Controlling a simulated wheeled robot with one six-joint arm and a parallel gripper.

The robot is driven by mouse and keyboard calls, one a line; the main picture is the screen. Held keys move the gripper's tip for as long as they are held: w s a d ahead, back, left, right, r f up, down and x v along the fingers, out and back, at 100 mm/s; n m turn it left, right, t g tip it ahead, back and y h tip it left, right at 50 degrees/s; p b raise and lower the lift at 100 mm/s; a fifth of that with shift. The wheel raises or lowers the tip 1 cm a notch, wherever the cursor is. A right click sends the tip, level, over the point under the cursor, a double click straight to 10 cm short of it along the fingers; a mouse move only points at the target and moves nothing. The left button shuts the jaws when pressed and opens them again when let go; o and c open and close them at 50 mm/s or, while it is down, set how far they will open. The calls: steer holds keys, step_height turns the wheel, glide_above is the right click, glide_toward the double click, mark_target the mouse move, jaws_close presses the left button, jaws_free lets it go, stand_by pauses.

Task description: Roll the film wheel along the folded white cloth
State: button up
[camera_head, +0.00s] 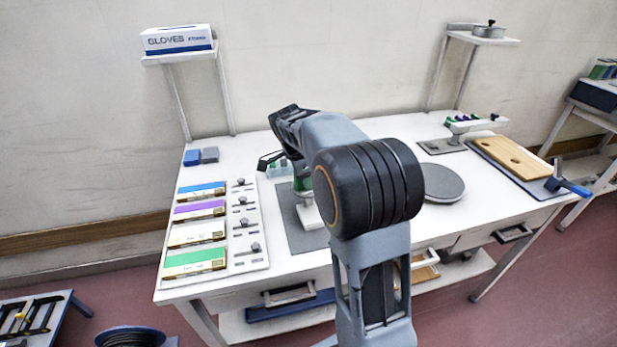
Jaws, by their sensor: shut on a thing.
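My gripper (301,181) points down over the grey mat (292,226) at the middle of the white table, mostly hidden behind my arm. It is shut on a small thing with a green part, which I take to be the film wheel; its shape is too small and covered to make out. A white block-like piece, likely the folded white cloth (311,217), lies on the mat just below the gripper. I cannot tell whether the wheel touches it. My arm hides the mat's right side.
A board with coloured film packs (197,232) and small knobs lies left of the mat. Blue and grey blocks (192,157) sit behind it. A round grey plate (441,183), a wooden board (512,157) and a clamp-like device (475,124) stand right. Shelf posts rise at the back.

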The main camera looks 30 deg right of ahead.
steer(key=shift+f, duration=0.35)
stand_by(0.8)
steer(key=shift+s+b, duration=0.15)
steer(key=shift+b, duration=0.2)
